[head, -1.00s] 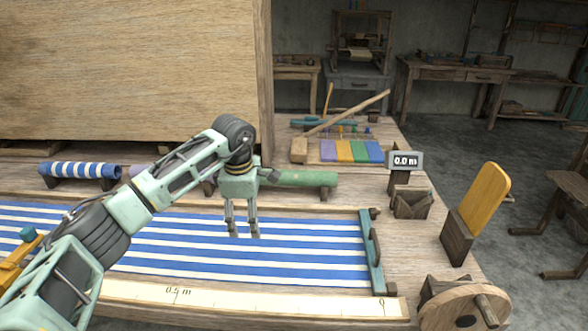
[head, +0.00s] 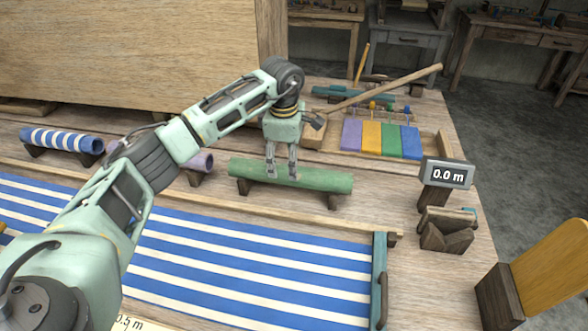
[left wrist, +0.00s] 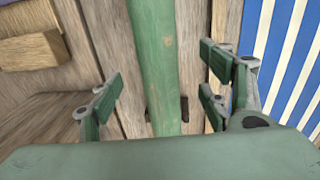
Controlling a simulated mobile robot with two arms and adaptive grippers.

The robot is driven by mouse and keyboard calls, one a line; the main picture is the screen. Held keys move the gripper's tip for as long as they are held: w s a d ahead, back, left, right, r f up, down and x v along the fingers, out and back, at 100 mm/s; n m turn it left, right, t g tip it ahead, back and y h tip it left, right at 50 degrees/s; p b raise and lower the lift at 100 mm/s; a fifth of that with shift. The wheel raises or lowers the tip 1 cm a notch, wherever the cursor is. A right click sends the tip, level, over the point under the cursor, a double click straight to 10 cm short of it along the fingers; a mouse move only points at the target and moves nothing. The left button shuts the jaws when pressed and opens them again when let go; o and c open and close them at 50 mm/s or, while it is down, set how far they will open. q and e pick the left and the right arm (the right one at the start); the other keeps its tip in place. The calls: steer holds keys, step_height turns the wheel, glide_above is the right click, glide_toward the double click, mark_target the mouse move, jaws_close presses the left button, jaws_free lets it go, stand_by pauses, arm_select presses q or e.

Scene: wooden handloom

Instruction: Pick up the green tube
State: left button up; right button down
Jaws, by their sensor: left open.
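The green tube (head: 318,180) lies level on two small dark wooden cradles behind the striped cloth in the head view. My left gripper (head: 281,172) points down over the middle of the tube, with its fingers in front of it in the picture. In the left wrist view the green tube (left wrist: 154,60) runs between the spread fingers of the left gripper (left wrist: 165,90). The gripper is open and I see no finger touching the tube. My right gripper is out of view.
A blue-and-white striped cloth (head: 250,265) lies in front. A striped roll (head: 60,140) and a purple tube (head: 202,161) rest to the left. Coloured blocks (head: 382,136), a wooden stick (head: 390,88) and a display reading 0.0 m (head: 447,173) stand to the right. A large wooden panel (head: 120,50) rises behind.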

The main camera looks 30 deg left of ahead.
arm_select(q)
steer(key=shift+f, duration=0.45)
steer(key=f+p, duration=0.1)
steer(key=f, duration=0.1)
steer(key=w+f, duration=0.1)
steer(key=f, duration=0.1)
steer(key=shift+a+f+p, duration=0.1)
steer(key=shift+f+p, duration=0.15)
steer(key=shift+p, duration=0.1)
steer(key=shift+f, duration=0.3)
steer(key=c, duration=0.7)
steer(key=shift+r, duration=0.15)
steer(key=c, duration=0.9)
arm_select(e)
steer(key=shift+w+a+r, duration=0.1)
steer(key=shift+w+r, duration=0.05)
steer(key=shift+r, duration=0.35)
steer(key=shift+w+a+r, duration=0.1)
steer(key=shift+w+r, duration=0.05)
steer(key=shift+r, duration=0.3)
